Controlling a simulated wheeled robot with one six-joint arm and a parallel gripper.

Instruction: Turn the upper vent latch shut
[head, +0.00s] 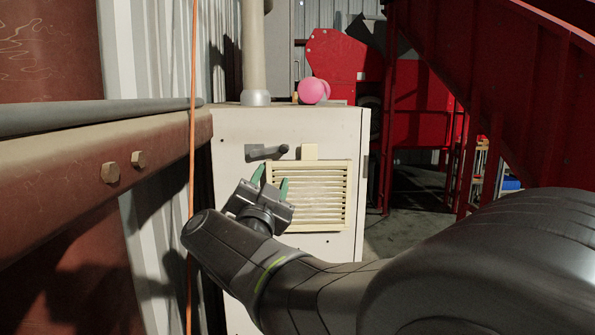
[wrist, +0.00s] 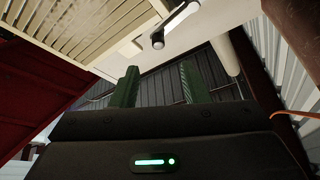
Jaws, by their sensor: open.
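The cream louvred vent (head: 346,200) is on the front of a pale cabinet (head: 235,185). It also shows in the wrist view (wrist: 70,32) at upper left. A small cream block, apparently the upper vent latch (head: 310,152), stands at the vent's top edge. I cannot tell how far it is turned. My gripper (head: 270,180) has green fingers, open and apparently empty, in front of the vent's left side, lower and left of the latch. The fingers also show in the wrist view (wrist: 159,80), apart from the vent.
A dark lever handle (head: 267,152) sits left of the latch and shows in the wrist view (wrist: 178,22). A pink ball (head: 312,90) and a pipe (head: 254,50) stand on the cabinet. An orange cable (head: 193,130) hangs at left by a rusty beam (head: 60,180). Red machinery (head: 510,90) stands right.

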